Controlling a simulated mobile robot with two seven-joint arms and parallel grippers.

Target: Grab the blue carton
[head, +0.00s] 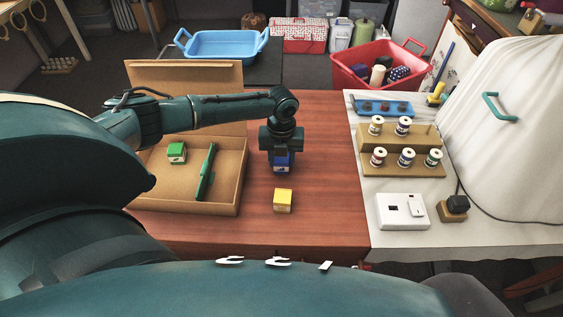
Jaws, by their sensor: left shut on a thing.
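The blue carton (281,168) is on or just above the red-brown wooden table, right of the open cardboard box. My left gripper (281,157) comes down over it from above and is shut on it. The gripper hides the carton's upper part, and I cannot tell whether its base touches the table. A yellow carton (283,201) stands on the table just in front of it. A green carton (176,153) is inside the cardboard box. My right gripper is not in view.
The cardboard box (228,208) also holds a dark green long object (205,172). To the right, a pale-covered table (385,243) bears a stepped wooden stand (402,168) with several spools and a white box (400,211). The wooden table is clear around the yellow carton.

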